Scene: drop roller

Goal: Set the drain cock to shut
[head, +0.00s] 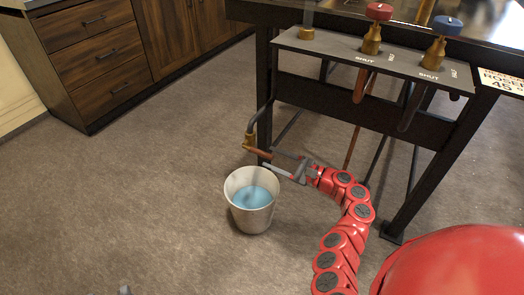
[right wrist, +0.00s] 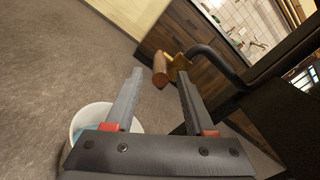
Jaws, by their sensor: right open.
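The drain cock (head: 249,140) is a brass fitting at the end of a dark bent pipe beside the table leg. Its copper-brown lever handle (head: 259,154) points right and slightly down in the head view. In the right wrist view, the brass body (right wrist: 179,66) and the handle (right wrist: 160,71) lie beyond the fingertips. My right gripper (head: 269,159) is open and empty, with its fingertips close to the handle; whether they touch cannot be told. A small grey tip at the bottom edge seems to be my left gripper (head: 125,290); the rest is out of frame.
A white bucket (head: 237,213) with blue water stands on the floor below the cock. A grey panel (head: 335,47) above carries a red-knobbed valve (head: 378,13) and a blue-knobbed valve (head: 446,27). Table legs stand around my right arm. The floor at left is clear, before wooden drawers (head: 95,55).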

